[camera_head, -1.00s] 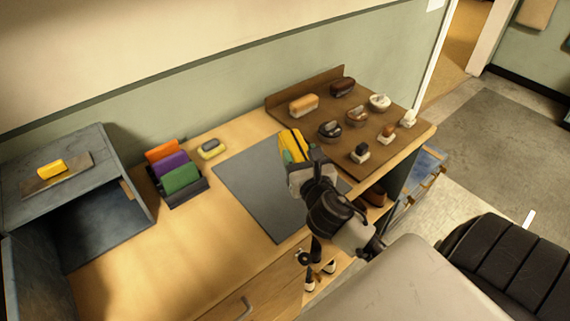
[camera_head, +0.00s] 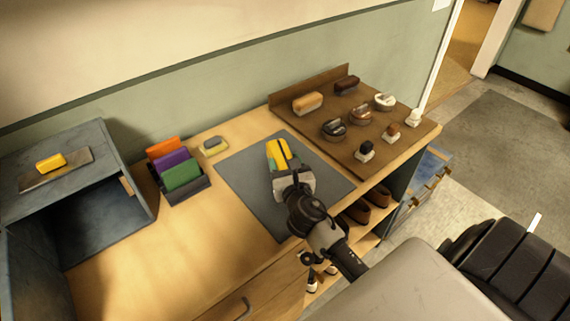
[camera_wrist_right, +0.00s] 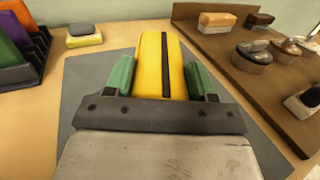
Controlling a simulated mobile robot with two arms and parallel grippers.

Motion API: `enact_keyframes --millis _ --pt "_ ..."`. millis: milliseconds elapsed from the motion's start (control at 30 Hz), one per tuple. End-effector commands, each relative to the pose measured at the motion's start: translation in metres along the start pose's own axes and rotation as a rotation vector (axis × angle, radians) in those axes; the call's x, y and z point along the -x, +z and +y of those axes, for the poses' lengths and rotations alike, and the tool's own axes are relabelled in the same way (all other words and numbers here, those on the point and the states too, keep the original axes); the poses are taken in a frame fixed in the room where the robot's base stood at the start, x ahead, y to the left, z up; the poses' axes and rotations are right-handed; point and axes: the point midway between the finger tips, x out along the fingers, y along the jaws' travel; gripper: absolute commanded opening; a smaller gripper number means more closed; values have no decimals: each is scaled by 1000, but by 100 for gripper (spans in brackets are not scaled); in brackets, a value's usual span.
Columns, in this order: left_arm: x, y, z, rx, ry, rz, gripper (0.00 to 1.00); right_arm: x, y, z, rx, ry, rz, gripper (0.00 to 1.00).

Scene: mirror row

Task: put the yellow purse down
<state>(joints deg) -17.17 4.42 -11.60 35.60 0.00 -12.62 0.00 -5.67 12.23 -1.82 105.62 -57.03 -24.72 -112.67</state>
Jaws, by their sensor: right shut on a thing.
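The yellow purse (camera_head: 277,152) has a dark stripe along it. My right gripper (camera_head: 281,164) is shut on it, with a green finger pad on each side. In the right wrist view the purse (camera_wrist_right: 163,66) lies between the two green pads of the gripper (camera_wrist_right: 160,78). The purse is over the grey mat (camera_head: 240,184); I cannot tell whether it touches the mat. My left gripper is not in view.
A rack (camera_head: 187,192) holds orange, purple and green purses left of the mat. A brown raised board (camera_head: 345,145) with brushes and tins stands on the right. A grey cabinet (camera_head: 112,173) stands at the left. Bare wood lies in front of the rack.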

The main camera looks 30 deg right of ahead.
Motion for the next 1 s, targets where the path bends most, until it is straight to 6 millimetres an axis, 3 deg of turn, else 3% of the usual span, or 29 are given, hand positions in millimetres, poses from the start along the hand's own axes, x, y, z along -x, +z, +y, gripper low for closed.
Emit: enact_keyframes --millis 100,133,300,633,767,1000 --pt "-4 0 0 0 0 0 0 0 -4 0 1 0 -1 28" --pt "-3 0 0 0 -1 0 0 0 -4 0 1 0 0 58" --pt "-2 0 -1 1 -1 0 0 0 -3 0 1 0 0 81" --pt "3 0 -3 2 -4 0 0 0 3 0 -1 0 0 81" --pt "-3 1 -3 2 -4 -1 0 20 -2 0 1 0 3 81" --pt "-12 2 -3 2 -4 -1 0 72 -4 0 -2 1 4 81"
